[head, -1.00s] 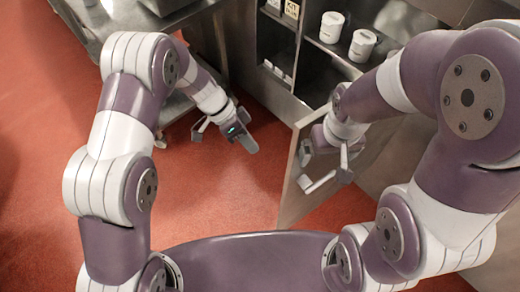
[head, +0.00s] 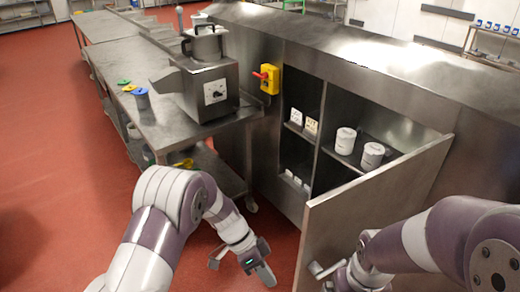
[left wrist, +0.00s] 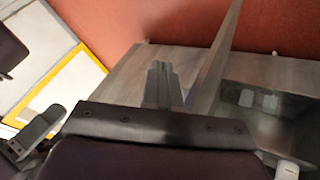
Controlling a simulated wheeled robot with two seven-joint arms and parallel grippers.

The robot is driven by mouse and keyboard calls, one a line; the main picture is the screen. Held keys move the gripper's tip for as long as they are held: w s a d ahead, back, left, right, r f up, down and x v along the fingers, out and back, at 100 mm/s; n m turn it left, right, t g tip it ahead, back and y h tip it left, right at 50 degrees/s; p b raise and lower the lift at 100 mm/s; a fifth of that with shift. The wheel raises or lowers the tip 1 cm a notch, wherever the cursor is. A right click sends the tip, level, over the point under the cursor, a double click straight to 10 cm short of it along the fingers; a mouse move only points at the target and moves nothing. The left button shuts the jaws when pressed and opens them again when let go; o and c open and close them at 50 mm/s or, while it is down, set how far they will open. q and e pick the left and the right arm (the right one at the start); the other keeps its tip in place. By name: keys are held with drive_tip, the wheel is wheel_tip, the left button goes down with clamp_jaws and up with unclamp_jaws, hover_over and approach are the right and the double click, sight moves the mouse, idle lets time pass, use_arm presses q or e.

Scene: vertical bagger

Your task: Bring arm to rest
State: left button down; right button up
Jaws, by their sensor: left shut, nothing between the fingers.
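My left gripper (head: 257,262) is in the lower middle of the head view. It is shut and empty, over the red floor, left of the open cabinet door (head: 375,215). Its closed fingers also show in the left wrist view (left wrist: 163,85). My right gripper (head: 335,272) is at the lower edge of the head view, in front of the door's lower part. Its fingers are small and partly cut off, so I cannot tell whether they are open or shut, or whether they touch the door.
The steel cabinet holds white canisters (head: 345,141) and small labelled boxes (head: 311,126) on its shelves. A yellow switch box with a red handle (head: 266,78) is on its side. A steel bench (head: 150,125) bearing a machine (head: 205,85) stands at left. Red floor (head: 50,180) is clear at left.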

use_arm(q)
drive_tip(key=w+f+n+t, duration=0.1)
drive_tip(key=w+f+t, duration=0.1)
drive_tip(key=w+t, duration=0.55)
drive_tip(key=a+r+n+t+y+b, duration=0.15)
drive_tip(key=a+n+y, duration=0.25)
drive_tip(key=a, duration=0.5)
drive_tip(key=s+a+r+n+g+y+b, duration=0.1)
drive_tip(key=s+a+r+n+b, duration=0.1)
drive_tip(key=s+a+n, duration=0.3)
drive_tip(key=s+a+r+n+g+y+b, duration=0.1)
drive_tip(key=s+a+n, duration=0.4)
drive_tip(key=s, duration=0.8)
drive_tip(key=shift+a+r+n+g+b, duration=0.3)
drive_tip(key=shift+a+r+g+b, duration=0.2)
drive_tip(key=shift+g+b, duration=0.5)
use_arm(e)
wheel_tip(320, 180, down, 7)
drive_tip(key=w, duration=0.1)
